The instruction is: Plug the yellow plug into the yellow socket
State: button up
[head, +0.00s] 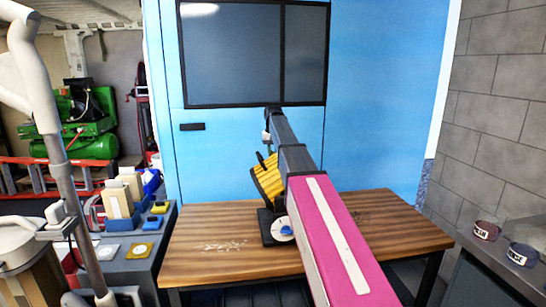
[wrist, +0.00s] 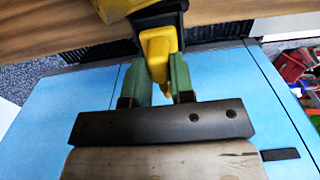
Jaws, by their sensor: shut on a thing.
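In the wrist view, my gripper (wrist: 157,70) has its green fingers shut on the yellow plug (wrist: 155,50). The plug's far end meets or overlaps a dark part, beside a larger yellow shape (wrist: 122,8) at the top edge. I cannot tell whether the plug touches or sits in it. I cannot make out the yellow socket for certain.
The wooden table (head: 205,240) is mostly clear on its left. A blue cabinet (head: 380,110) stands behind.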

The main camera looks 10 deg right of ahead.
jog(key=r, duration=0.2)
jog(key=a+r, duration=0.1)
jog(key=shift+w+r, duration=0.1)
jog(key=shift+w, duration=0.25)
jog(key=w+a+r, duration=0.3)
jog(key=a+r, duration=0.3)
jog(key=a, duration=0.3)
jog(key=shift+w+a, duration=0.4)
jog(key=shift+a, duration=0.1)
jog(key=s+a+f, duration=0.8)
jog(key=s+a, duration=0.2)
jog(key=a, duration=0.4)
jog(key=s+a+f, duration=0.7)
jog(key=s+a, duration=0.4)
jog(key=a, duration=0.4)
jog(key=s+a+f, duration=0.8)
jog(key=s+a, duration=0.3)
jog(key=a, duration=0.4)
jog(key=shift+s+a+f, duration=0.25)
jog(key=shift+f, duration=0.05)
jog(key=shift+f, duration=0.15)
jog(key=shift+f, duration=2.75)
